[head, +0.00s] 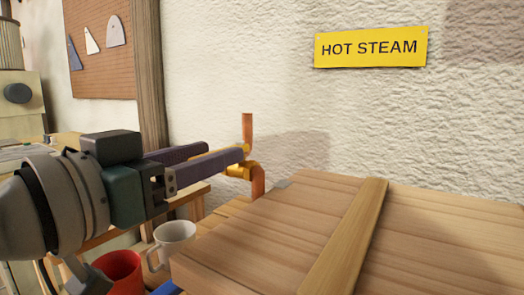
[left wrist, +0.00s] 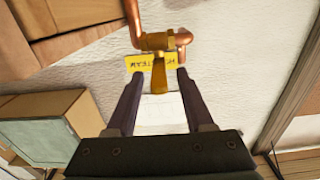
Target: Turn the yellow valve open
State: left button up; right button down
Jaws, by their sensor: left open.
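The yellow valve (head: 237,170) sits on a copper pipe (head: 258,182) by the wall, near the middle of the head view. In the left wrist view its brass body (left wrist: 157,41) is at the top, with a flat yellow lever (left wrist: 159,78) pointing down the picture toward my gripper. My left gripper (head: 224,150) is open, its two dark fingers on either side of the lever. In the left wrist view there is a gap between the lever and each finger of my left gripper (left wrist: 157,76). My right gripper is not in view.
A wooden board with a batten (head: 345,235) fills the lower right, close to the pipe. A white mug (head: 173,240) and a red cup (head: 120,270) stand below my left arm. A yellow HOT STEAM sign (head: 371,47) hangs on the wall.

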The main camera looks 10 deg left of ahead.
pick_arm(q)
jog(key=shift+w+d, duration=0.2)
jog(key=shift+w, duration=0.2)
jog(key=shift+c, duration=0.2)
grip_shut()
dwell(1.0)
